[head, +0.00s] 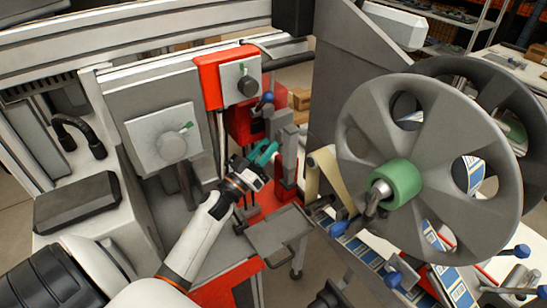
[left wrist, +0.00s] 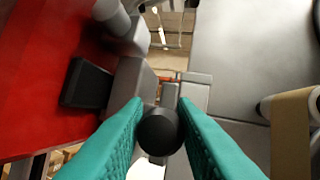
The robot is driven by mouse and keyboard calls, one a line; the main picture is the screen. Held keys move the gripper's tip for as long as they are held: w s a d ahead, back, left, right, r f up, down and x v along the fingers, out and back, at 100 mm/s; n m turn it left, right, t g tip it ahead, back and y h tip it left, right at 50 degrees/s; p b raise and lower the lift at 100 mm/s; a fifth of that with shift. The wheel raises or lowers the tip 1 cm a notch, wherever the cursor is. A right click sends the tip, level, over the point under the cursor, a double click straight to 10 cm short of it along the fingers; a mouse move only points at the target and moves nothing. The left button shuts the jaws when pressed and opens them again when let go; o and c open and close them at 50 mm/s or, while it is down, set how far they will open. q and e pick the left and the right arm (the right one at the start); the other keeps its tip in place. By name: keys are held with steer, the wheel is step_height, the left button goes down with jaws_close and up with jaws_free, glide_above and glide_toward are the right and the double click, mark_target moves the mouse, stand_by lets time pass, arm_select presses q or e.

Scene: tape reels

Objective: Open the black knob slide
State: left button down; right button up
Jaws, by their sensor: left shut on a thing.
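My left gripper (head: 264,152) reaches in from the left to the upright grey slide parts (head: 288,150) beside the red machine housing. In the left wrist view its teal fingers (left wrist: 160,130) stand on both sides of a round black knob (left wrist: 159,132) and are shut on it. The knob sits at the front of a grey metal slide (left wrist: 187,93). In the head view the fingers hide the knob. My right gripper is not in view.
A large grey reel (head: 440,120) with a green hub stands to the right. A tan strip (head: 329,178) runs close beside the slide. A blue-tipped lever (head: 267,97) is just above my gripper, and a grey shelf (head: 278,230) is below it.

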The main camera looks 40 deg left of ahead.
arm_select(q)
steer(key=shift+w+a, duration=0.35)
steer(key=shift+a, duration=0.45)
steer(key=c, duration=1.2)
jaws_free()
steer(key=shift+d, duration=0.1)
steer(key=shift+c, duration=0.2)
steer(key=d+b+v, duration=0.1)
steer(key=b+v, duration=0.1)
steer(key=v, duration=0.5)
steer(key=shift+s+a, duration=0.3)
steer(key=shift+a, duration=0.2)
steer(key=shift+f, duration=0.15)
